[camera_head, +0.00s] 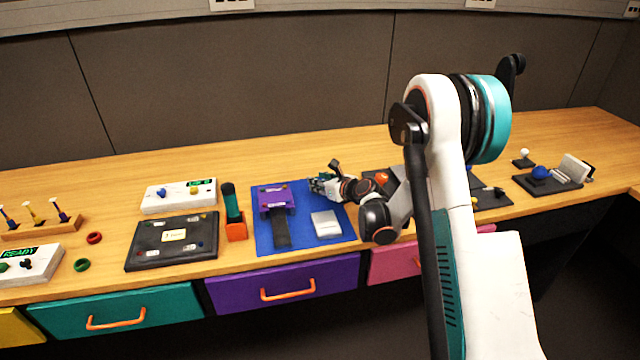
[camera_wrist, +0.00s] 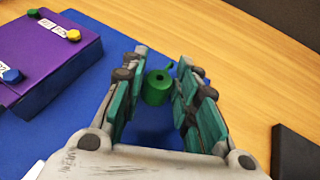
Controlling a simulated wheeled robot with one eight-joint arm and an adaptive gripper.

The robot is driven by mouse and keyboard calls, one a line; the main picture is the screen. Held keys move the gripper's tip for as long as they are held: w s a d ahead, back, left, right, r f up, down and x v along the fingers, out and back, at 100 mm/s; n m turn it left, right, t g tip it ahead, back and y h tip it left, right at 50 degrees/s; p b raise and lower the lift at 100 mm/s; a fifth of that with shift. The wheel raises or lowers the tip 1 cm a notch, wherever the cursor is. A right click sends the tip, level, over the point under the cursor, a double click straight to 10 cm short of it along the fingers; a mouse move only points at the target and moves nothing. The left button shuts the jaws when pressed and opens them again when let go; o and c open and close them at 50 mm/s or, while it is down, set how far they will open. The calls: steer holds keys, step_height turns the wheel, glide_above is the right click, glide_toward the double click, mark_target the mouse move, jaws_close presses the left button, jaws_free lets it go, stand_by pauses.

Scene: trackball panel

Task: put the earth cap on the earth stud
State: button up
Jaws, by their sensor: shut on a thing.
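My gripper (camera_head: 314,185) is over the right part of the blue mat, to the right of the purple box (camera_head: 277,196). In the wrist view my gripper (camera_wrist: 160,75) has its teal-padded fingers on both sides of a green cylindrical cap (camera_wrist: 157,88), which has a dark hole in its top. The cap is upright between the fingers, above or at the blue mat; I cannot tell which. A small green piece shows just behind it. The purple box also shows in the wrist view (camera_wrist: 45,60), with a blue knob and a yellow knob. I cannot make out the earth stud for certain.
The blue mat (camera_head: 344,238) also bears a light grey block (camera_head: 326,224). An orange holder (camera_head: 236,229) and a black panel (camera_head: 150,255) stand to the left. Dark panels lie to the right, partly behind my arm. Bare wood shows behind the mat.

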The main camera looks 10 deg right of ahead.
steer(key=o, duration=0.8)
steer(key=shift+f, duration=0.1)
